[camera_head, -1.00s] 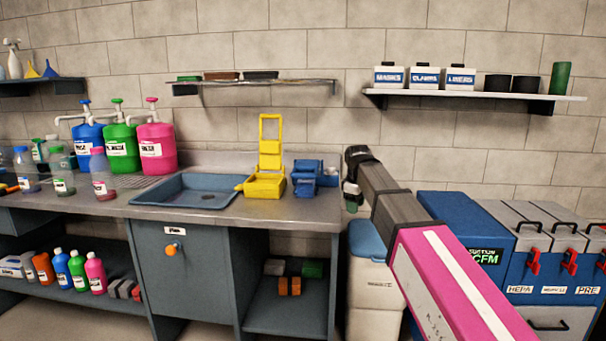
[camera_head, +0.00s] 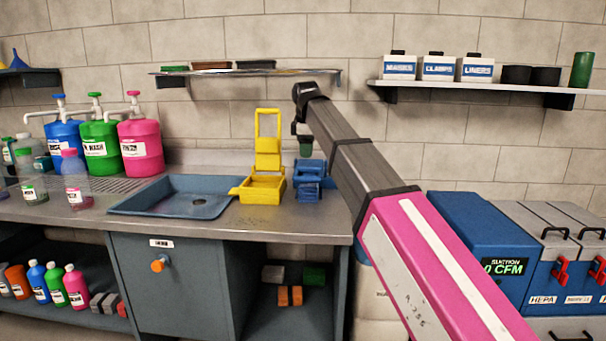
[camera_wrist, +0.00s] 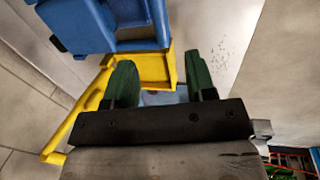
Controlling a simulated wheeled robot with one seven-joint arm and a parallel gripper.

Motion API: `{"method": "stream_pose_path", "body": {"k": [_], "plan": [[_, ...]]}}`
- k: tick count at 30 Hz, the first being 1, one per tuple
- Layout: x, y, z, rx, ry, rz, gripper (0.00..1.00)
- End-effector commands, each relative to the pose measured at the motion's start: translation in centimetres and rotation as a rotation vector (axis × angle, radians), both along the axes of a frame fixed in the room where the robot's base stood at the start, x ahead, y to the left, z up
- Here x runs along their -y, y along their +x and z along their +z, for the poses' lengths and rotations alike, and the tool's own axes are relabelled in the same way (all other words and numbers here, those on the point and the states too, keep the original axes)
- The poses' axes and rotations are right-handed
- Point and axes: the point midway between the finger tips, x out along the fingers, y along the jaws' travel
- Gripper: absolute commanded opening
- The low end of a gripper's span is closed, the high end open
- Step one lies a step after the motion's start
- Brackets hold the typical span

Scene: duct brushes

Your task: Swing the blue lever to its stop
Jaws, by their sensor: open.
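A blue wringer-like unit (camera_head: 309,182) stands on the counter at the right of a yellow one (camera_head: 262,188). I cannot make out for sure which part of the blue unit is its lever. In the wrist view the blue unit (camera_wrist: 90,22) fills the upper left, beyond my fingers, with the yellow unit (camera_wrist: 160,66) behind and beside it. My gripper (camera_head: 304,147) hangs just above the blue unit in the head view. Its two dark green fingers (camera_wrist: 162,80) are apart with nothing held between them.
A blue sink basin (camera_head: 172,197) lies left of the yellow unit. Blue, green and pink jugs (camera_head: 140,146) stand farther left. A wall shelf (camera_head: 245,76) with dark trays hangs above. A blue machine (camera_head: 480,250) stands at the right, beyond the counter's end.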

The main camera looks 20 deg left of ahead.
Motion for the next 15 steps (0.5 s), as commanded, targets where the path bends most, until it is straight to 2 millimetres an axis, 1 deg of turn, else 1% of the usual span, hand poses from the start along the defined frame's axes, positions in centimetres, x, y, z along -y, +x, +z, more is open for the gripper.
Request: {"method": "stream_pose_path", "body": {"k": [5, 15], "plan": [[0.0, 0.3, -1.8, -0.001, 0.0, 0.0, 0.51], [-0.3, 1.4, -7.5, -0.001, 0.0, 0.0, 0.51]]}}
